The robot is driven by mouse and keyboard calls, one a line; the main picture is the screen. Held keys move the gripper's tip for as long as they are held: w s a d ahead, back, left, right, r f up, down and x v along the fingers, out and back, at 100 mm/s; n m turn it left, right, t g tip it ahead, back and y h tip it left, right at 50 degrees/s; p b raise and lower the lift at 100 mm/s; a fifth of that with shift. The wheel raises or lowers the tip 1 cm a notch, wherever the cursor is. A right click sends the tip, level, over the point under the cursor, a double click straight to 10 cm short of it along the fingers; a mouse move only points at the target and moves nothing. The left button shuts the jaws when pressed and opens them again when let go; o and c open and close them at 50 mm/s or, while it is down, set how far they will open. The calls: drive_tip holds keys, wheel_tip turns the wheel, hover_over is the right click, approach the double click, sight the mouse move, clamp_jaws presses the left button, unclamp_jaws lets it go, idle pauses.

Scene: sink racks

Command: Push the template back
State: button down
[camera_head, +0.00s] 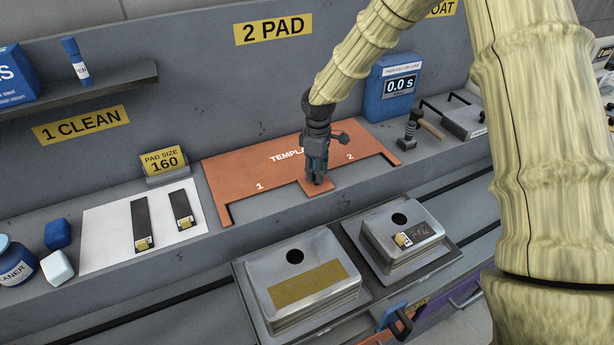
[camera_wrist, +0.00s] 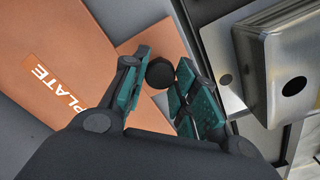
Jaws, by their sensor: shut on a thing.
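The template (camera_head: 240,180) is a flat orange plate on the grey ledge, with cutouts marked 1 and 2 and a middle tab at its front. Its orange surface with white lettering also shows in the wrist view (camera_wrist: 40,45). My gripper (camera_head: 317,180) points down at the middle tab. In the wrist view, a round black knob (camera_wrist: 160,73) sits between the green-padded fingers, and my gripper is shut on it. My fingers hide part of the tab and some of the lettering.
Two metal sinks (camera_head: 305,250) (camera_head: 400,215) stand in front of the ledge. A blue timer box (camera_head: 390,85) reading 0.0 s is behind right of the template, near a hammer-like tool (camera_head: 410,128). A white sheet (camera_head: 100,225) with dark strips lies left.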

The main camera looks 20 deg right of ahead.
drive_tip(key=shift+w+r, duration=0.1)
drive_tip(key=shift+w, duration=0.05)
drive_tip(key=c, duration=1.4)
unclamp_jaws()
drive_tip(key=o, duration=0.3)
drive_tip(key=shift+w, duration=0.15)
wheel_tip(320, 180, up, 12)
drive_tip(key=shift+a, duration=0.15)
